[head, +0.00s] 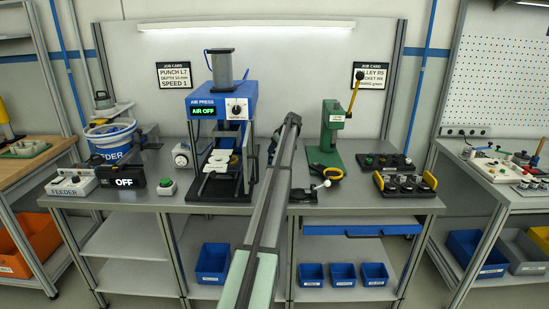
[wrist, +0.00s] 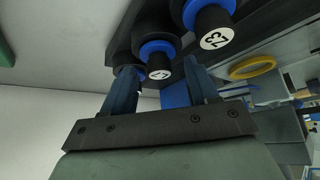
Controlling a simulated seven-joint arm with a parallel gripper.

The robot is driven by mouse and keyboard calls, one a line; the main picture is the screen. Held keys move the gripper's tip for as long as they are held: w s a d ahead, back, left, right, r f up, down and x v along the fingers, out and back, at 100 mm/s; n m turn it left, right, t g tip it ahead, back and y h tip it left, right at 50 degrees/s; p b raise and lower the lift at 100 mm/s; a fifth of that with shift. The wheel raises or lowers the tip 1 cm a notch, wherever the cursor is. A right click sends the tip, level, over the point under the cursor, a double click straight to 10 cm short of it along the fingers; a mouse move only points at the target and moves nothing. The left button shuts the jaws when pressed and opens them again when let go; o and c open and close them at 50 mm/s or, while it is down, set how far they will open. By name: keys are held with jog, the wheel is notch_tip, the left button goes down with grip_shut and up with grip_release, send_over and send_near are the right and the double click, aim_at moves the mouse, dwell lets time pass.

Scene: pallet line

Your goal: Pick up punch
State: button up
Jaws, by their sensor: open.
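The punch L7 (wrist: 158,62) is black with a blue collar and a white end label, and hangs in a row of similar punches in the wrist view. My gripper (wrist: 160,84) is open, with one blue finger on each side of the L7 end in the picture. I cannot tell whether the fingers touch it. A punch marked Z3 (wrist: 215,38) is just to the right. Another blue-collared punch (wrist: 126,56) at the left is partly hidden by the left finger.
A blue air press (head: 222,100), showing AIR OFF, stands left of my arm. A green press (head: 325,157) and a yellow ring (head: 333,172) are close on the right. A job card (head: 174,75) reads PUNCH L7. A feeder (head: 110,140) stands at the left.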

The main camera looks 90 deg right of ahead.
jog(key=shift+w+d+f, duration=0.1)
jog(key=shift+f, duration=0.1)
grip_shut()
dwell(0.4)
